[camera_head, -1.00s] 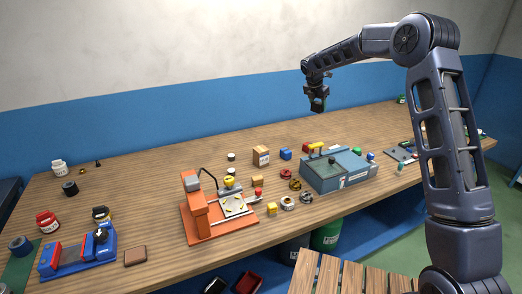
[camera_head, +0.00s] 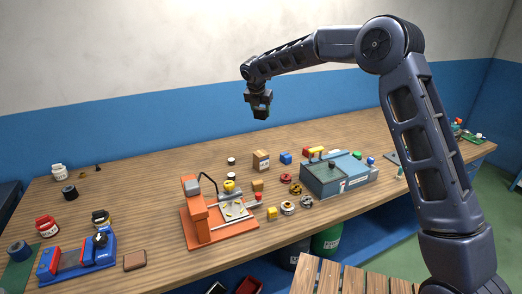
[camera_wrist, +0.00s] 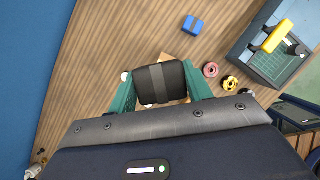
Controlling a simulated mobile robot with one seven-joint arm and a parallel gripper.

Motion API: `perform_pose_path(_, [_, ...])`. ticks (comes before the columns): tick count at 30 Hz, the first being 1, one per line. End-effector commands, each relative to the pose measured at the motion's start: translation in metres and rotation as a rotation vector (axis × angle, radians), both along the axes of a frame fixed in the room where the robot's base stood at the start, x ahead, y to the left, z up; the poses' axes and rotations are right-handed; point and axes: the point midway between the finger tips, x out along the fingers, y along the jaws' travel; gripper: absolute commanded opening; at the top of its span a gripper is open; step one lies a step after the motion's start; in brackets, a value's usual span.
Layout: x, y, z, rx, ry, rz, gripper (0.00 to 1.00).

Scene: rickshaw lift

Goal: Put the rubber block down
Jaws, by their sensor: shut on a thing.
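My gripper (camera_head: 259,109) is high above the back of the wooden workbench (camera_head: 330,125), pointing down. In the wrist view, its green fingers (camera_wrist: 160,88) are shut on the sides of a black block with a grey band (camera_wrist: 156,79), which I take to be the rubber block. The block is held in the air, clear of the bench. In the head view the block is small and dark, hard to tell from the fingers. Its underside is hidden.
Below are a cardboard box (camera_head: 261,160), a blue block (camera_head: 286,158) and several small rings. An orange press (camera_head: 200,220) stands mid-bench, a grey-blue box (camera_head: 340,178) to its right, a blue vise (camera_head: 80,258) at left. The bench's back left is mostly bare.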

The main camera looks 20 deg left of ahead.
Motion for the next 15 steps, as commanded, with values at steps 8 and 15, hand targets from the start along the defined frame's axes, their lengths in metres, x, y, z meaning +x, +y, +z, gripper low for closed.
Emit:
perform_pose_path(8, [0.0,-0.001,-0.062,-0.004,0.001,0.001,0.25])
perform_pose_path(15, [-0.001,0.0,-0.111,-0.002,0.001,0.001,0.25])
